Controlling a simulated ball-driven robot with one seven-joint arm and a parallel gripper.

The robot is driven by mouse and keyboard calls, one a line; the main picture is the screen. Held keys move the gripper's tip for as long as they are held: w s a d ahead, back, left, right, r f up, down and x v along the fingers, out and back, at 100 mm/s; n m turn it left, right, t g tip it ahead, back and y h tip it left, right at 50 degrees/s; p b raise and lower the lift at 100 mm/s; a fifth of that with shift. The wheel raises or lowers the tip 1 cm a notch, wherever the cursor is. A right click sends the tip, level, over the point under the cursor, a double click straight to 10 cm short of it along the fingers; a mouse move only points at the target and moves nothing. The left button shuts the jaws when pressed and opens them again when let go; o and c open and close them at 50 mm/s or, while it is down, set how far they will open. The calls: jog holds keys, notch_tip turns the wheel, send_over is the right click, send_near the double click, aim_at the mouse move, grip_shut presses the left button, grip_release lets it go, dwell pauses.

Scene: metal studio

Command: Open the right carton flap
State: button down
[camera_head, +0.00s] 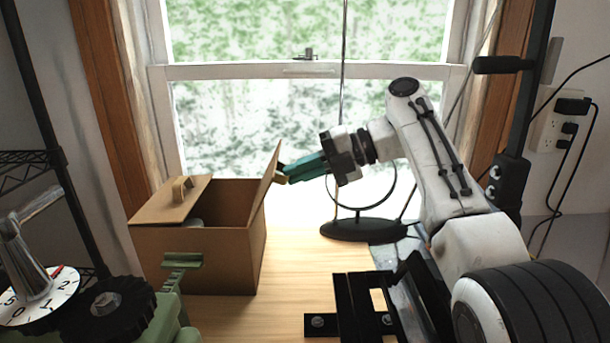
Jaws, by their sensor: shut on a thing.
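A brown cardboard carton (212,265) stands on the wooden table, left of centre. Its right flap (266,180) is tilted up, leaning a little outward to the right. Its left flap (172,205) lies nearly flat over the left part of the opening and bears a tan handle (182,189). The right part of the opening shows the dark inside. My gripper (285,175), with teal fingers, reaches in from the right and is shut at the right flap's outer side, on a tan piece that looks like that flap's handle. The piece is mostly hidden by the fingers.
A round black stand (362,229) with a thin ring is right of the carton. Black metal brackets (352,300) lie at the front. A green device (165,315) and a dial (40,297) are at the front left. Bare table (290,270) shows between the carton and the brackets.

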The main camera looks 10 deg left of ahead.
jog(key=shift+s+a+f, duration=0.15)
jog(key=shift+s+f, duration=0.05)
jog(key=shift+f, duration=0.65)
jog(key=c, duration=1.4)
grip_release()
jog(key=shift+a, duration=0.2)
jog(key=shift+o, duration=0.8)
jog(key=shift+r, duration=0.1)
jog(key=shift+w+d+r, duration=0.1)
jog(key=shift+r, duration=0.05)
jog(key=shift+d+r, duration=0.1)
